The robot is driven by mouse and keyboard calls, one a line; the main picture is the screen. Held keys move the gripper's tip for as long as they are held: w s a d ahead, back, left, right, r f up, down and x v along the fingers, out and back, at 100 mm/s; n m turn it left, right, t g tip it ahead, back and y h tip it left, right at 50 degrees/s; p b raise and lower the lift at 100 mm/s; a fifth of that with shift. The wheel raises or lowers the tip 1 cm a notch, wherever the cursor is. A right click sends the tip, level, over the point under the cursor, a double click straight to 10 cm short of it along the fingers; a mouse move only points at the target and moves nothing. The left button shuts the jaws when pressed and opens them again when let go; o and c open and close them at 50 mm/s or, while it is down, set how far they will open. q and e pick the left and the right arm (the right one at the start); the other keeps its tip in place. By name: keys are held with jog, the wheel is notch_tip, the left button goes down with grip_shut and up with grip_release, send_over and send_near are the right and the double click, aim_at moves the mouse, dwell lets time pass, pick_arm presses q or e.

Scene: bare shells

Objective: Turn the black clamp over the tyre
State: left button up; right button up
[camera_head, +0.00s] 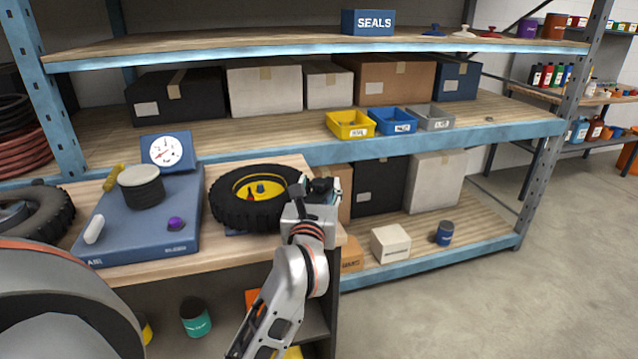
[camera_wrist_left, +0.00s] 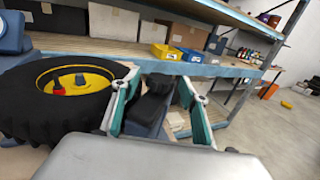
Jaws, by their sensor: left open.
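The black tyre (camera_head: 228,211) with a yellow rim lies flat on the right part of the wooden bench. It fills the left of the left wrist view (camera_wrist_left: 28,112). A black clamp (camera_wrist_left: 156,88) with a blue part below stands just right of the tyre; in the head view it is mostly hidden by my gripper. My left gripper (camera_head: 320,188) is at the tyre's right side, its green fingers open on either side of the black clamp in the left wrist view (camera_wrist_left: 160,103). I cannot tell whether they touch it. My right gripper is not in view.
A blue machine base (camera_head: 130,232) with a gauge (camera_head: 166,151) stands left of the tyre. Behind is a shelf with boxes and yellow (camera_head: 350,125), blue and grey bins. A white box (camera_head: 390,243) and a blue can (camera_head: 444,233) sit on the low shelf.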

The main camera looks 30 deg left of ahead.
pick_arm(q)
jog(key=shift+w+a, duration=0.35)
jog(key=shift+w, duration=0.25)
grip_shut()
